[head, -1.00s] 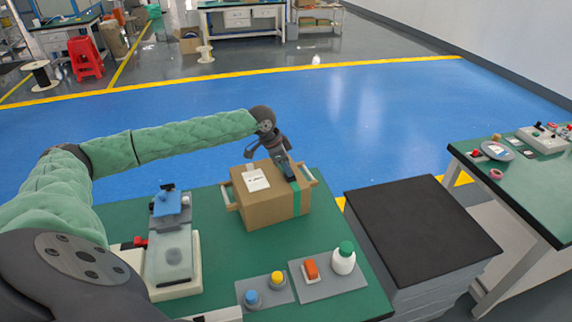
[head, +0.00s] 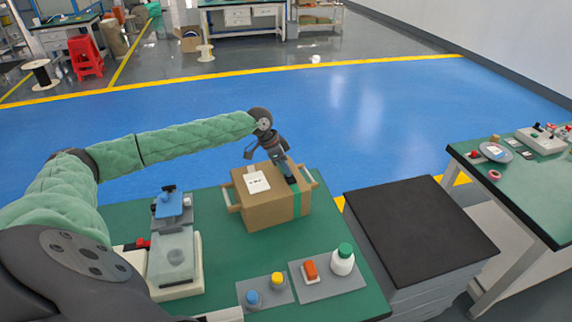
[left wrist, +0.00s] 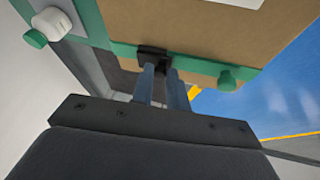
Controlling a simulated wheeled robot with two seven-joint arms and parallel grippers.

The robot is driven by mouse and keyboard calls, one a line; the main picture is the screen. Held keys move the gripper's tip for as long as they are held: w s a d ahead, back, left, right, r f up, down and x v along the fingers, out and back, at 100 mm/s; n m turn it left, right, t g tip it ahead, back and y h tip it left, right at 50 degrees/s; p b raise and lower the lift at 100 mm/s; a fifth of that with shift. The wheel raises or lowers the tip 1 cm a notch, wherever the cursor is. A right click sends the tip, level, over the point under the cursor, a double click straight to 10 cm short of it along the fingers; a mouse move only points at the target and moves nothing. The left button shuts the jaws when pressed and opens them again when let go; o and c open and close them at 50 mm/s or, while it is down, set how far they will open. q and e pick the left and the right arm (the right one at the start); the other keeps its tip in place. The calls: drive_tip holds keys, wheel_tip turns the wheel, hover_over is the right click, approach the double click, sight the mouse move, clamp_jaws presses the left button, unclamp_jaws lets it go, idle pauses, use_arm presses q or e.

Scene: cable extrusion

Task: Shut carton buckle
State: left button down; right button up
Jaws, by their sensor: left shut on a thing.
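The brown carton (head: 262,205) stands on the green table with a white label on top and a green strap (head: 301,201) around its right part. In the left wrist view the carton (left wrist: 190,25) fills the top, and a small black buckle (left wrist: 152,52) sits on the green strap (left wrist: 205,65). My left gripper (head: 290,179) is over the carton's top right, at the strap. In the left wrist view its two fingers (left wrist: 160,75) are close together, with their tips at the black buckle. The tips partly hide the buckle. My right gripper is not in view.
A grey and blue device (head: 173,240) stands left of the carton. A black-topped stack (head: 420,230) stands to the right.

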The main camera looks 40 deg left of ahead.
use_arm(q)
drive_tip(key=shift+a+f+g+h+p, duration=0.2)
drive_tip(key=shift+g+h+p, duration=0.15)
drive_tip(key=shift+h, duration=0.25)
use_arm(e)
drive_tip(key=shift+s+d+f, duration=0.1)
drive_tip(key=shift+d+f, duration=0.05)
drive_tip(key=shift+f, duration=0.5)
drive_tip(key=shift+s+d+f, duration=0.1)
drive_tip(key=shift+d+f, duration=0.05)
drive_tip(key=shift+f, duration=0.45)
use_arm(q)
drive_tip(key=c, duration=1.4)
unclamp_jaws()
drive_tip(key=shift+o, duration=0.2)
drive_tip(key=shift+w+f, duration=0.1)
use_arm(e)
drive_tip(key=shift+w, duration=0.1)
